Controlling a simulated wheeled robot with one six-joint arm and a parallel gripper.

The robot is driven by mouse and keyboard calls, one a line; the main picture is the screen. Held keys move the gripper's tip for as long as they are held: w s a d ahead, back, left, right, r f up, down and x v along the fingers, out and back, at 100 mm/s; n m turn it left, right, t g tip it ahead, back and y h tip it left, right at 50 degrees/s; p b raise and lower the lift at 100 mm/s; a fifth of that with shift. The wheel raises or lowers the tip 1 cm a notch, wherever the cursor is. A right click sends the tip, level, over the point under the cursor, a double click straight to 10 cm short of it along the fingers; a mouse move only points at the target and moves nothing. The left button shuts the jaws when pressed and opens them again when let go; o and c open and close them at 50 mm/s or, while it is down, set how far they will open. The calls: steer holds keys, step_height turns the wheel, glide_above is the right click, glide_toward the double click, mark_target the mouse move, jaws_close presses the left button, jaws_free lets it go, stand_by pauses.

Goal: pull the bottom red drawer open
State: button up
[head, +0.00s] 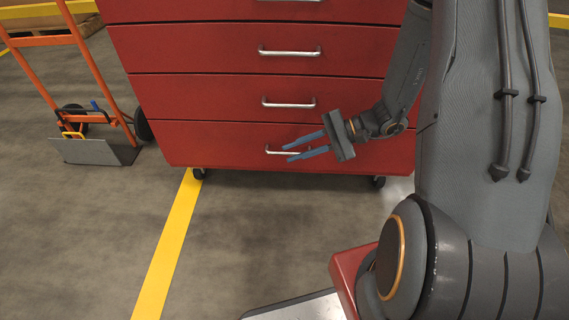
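The bottom red drawer (215,144) is the lowest front of a red cabinet in the head view. It looks flush with the drawers above. Its silver bar handle (272,151) is partly hidden behind my gripper (286,153). My gripper is open, with two blue-grey fingers pointing left and a gap between them. The fingers overlap the handle in the picture. I cannot tell whether they touch it or stand in front of it. Nothing shows held between them.
Other red drawers with silver handles (289,103) sit above. The cabinet stands on casters (199,173). An orange hand truck (97,152) stands at the left. A yellow floor line (170,245) runs toward the cabinet. The floor in front is clear at left and middle.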

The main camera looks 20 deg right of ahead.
mark_target(292, 154)
steer(key=w+d+f+m+t+b, duration=0.1)
steer(key=w+d+f+t+b, duration=0.1)
steer(key=w+f+b, duration=0.1)
steer(key=w+d+f+m+t+b, duration=0.1)
steer(key=w+d+f+t+b, duration=0.1)
steer(key=f, duration=0.4)
steer(key=w+d+f+m+t+b, duration=0.1)
steer(key=w+d+f+t+b, duration=0.1)
steer(key=w+d+f+b, duration=0.1)
steer(key=shift+w+f+m+b, duration=0.3)
steer(key=shift+w+f+b, duration=0.2)
steer(key=shift+w+f, duration=0.3)
steer(key=shift+b+x, duration=1.6)
steer(key=shift+x, duration=2.2)
steer(key=shift+w, duration=0.1)
jaws_close()
